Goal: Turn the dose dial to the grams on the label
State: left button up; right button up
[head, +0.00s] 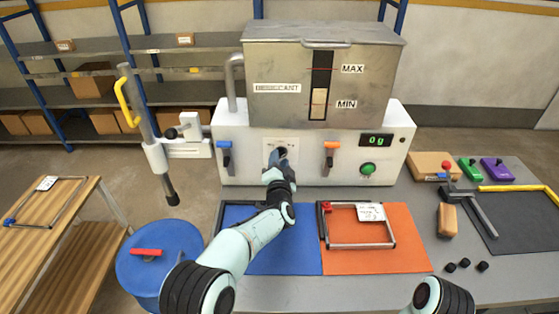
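The dose dial sits on a pale square plate (270,147) on the front of the white machine (235,172). My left gripper (281,155) is at this plate and covers most of the dial. I cannot tell whether its fingers are shut on the dial or only near it. The dial's marks are too small to read. A white label (371,212) is on a metal frame (362,245) lying on the orange mat (400,262); its print is unreadable here. A display (376,140) on the machine reads "0 g". Only part of my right arm shows at the bottom right; its gripper is out of view.
A blue lever (225,153) and an orange lever (330,152) flank the dial. A green button (368,169) is below the display. The blue mat (285,262) is bare beside my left arm. A blue drum (160,255) and wooden table (45,235) stand left.

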pick_arm(q)
jog(key=shift+w, duration=0.1)
grip_shut()
jog(key=shift+n, duration=0.4)
pick_arm(e)
jog(key=shift+f, duration=0.2)
pick_arm(q)
jog(key=n+b, duration=0.2)
jog(key=n, duration=0.4)
jog(key=n+b, duration=0.3)
jog(key=n, duration=0.3)
jog(key=n+b, duration=0.3)
jog(key=n, duration=0.4)
jog(key=shift+d, duration=0.35)
pick_arm(e)
notch_tip(320, 180, down, 6)
jog(key=w, duration=0.1)
jog(key=shift+f+t, duration=0.25)
jog(key=shift+t, duration=0.15)
jog(key=shift+w, duration=0.1)
